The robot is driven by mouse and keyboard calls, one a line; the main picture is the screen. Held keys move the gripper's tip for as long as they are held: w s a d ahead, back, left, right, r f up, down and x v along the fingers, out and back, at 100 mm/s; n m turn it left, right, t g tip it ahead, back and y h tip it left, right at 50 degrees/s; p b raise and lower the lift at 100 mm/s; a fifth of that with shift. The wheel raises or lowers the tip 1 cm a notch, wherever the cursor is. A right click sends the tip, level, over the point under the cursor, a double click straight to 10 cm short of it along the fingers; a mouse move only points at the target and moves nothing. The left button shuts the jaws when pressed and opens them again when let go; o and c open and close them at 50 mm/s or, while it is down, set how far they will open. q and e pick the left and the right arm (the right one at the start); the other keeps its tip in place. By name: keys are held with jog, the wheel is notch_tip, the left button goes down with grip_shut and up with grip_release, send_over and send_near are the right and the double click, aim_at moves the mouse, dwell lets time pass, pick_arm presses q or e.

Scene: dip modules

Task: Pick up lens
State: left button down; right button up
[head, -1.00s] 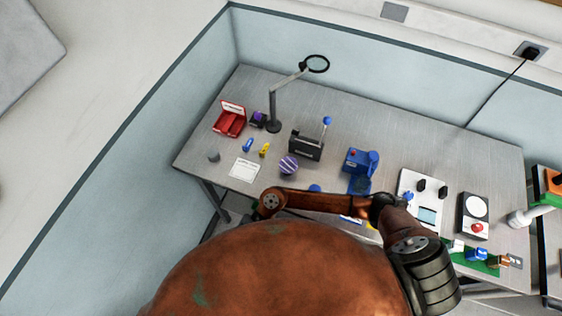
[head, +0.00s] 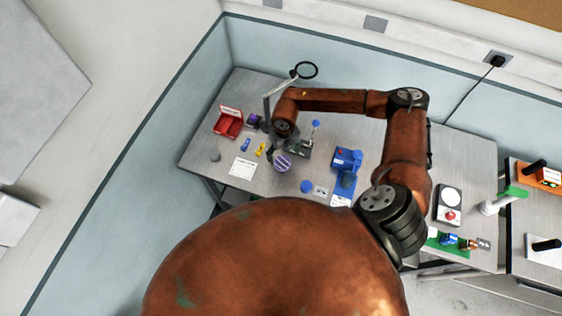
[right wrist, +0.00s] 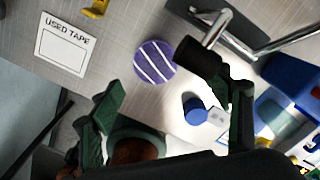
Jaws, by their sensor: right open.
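A round black-rimmed lens (head: 306,70) sits on a grey stand at the back of the table. Whether this is the task's lens I cannot tell; no loose lens is clearly visible. My right gripper (head: 273,157) is open over the table, near a purple-and-white striped round object (head: 283,163). In the right wrist view, my open right gripper (right wrist: 168,112) has its fingers wide apart, with the striped object (right wrist: 155,61) beyond them. A blue cylinder (right wrist: 195,110) shows near the right finger. Nothing is held. My left gripper is not in view.
A red open box (head: 228,122), a white label card (head: 242,168) and small blue and yellow pieces lie at left. A blue device (head: 346,160) stands right of the gripper. A dark lever device is partly hidden by my arm.

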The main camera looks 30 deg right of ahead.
aim_at(282, 162)
jog(key=f, duration=0.1)
jog(key=f+p, duration=0.1)
jog(key=f, duration=0.2)
jog(key=shift+w+a+f+p, duration=0.2)
jog(key=shift+a+p, duration=0.1)
jog(key=shift+p, duration=0.1)
jog(key=shift+f, duration=0.25)
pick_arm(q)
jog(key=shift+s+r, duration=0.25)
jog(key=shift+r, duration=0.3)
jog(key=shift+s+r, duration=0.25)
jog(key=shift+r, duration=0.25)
pick_arm(e)
jog(key=shift+c, duration=0.3)
jog(key=c, duration=1.1)
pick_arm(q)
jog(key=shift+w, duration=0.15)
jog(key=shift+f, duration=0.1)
pick_arm(e)
jog(key=shift+r, duration=0.15)
